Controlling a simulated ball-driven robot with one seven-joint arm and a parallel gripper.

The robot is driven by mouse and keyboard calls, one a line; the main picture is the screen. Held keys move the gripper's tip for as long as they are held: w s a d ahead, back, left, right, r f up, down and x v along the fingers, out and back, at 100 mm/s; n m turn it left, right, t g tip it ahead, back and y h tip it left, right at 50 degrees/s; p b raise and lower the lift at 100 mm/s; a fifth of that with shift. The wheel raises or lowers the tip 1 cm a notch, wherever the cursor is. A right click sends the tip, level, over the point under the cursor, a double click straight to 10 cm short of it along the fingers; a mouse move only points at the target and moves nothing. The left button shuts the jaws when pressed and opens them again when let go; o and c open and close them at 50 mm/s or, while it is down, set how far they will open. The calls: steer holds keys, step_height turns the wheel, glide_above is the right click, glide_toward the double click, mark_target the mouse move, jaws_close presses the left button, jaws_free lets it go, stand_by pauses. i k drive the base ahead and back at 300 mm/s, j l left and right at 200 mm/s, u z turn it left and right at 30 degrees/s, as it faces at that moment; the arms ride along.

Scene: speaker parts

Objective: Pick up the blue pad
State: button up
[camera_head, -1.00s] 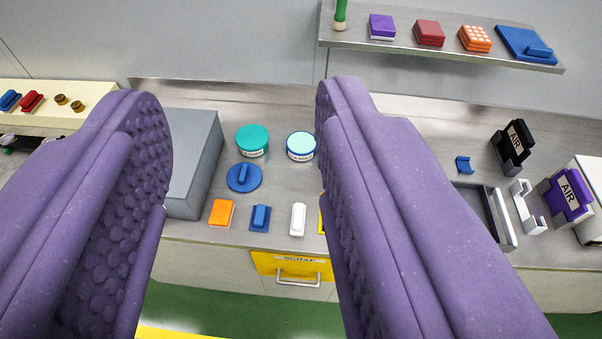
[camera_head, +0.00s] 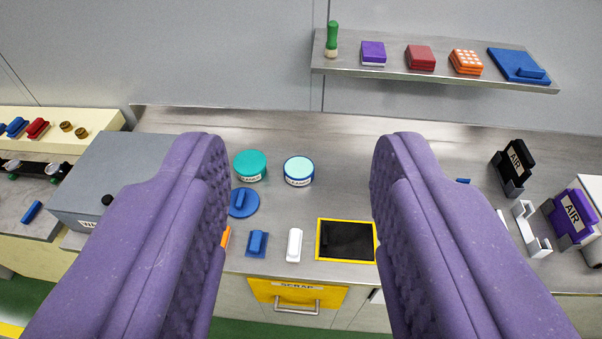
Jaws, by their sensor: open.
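Several blue items could be the blue pad. A small blue rectangular pad with a raised grip (camera_head: 256,244) lies near the bench's front edge, left of a white block. A round blue disc with a handle (camera_head: 243,202) lies just behind it. A larger flat blue plate with a grip (camera_head: 518,65) lies at the right end of the wall shelf. My gripper (camera_head: 301,142) is open and empty, its two purple padded fingers in the foreground. The small pad and the disc show in the gap, near the left finger, which hides part of an orange block (camera_head: 226,238).
A teal jar (camera_head: 250,166) and a white-and-blue jar (camera_head: 299,171) stand behind. The white block (camera_head: 294,245) and a yellow-framed black opening (camera_head: 346,240) are at the front. A grey box (camera_head: 130,165) stands left. The shelf (camera_head: 420,76) also holds purple, red and orange blocks.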

mark_target(257, 245)
steer(key=u, duration=0.3)
steer(key=i+j, duration=0.15)
steer(key=i, duration=0.3)
steer(key=i+j, duration=0.2)
steer(key=i, duration=0.25)
steer(key=i+j, duration=0.15)
steer(key=i, duration=0.3)
steer(key=j+u, duration=0.05)
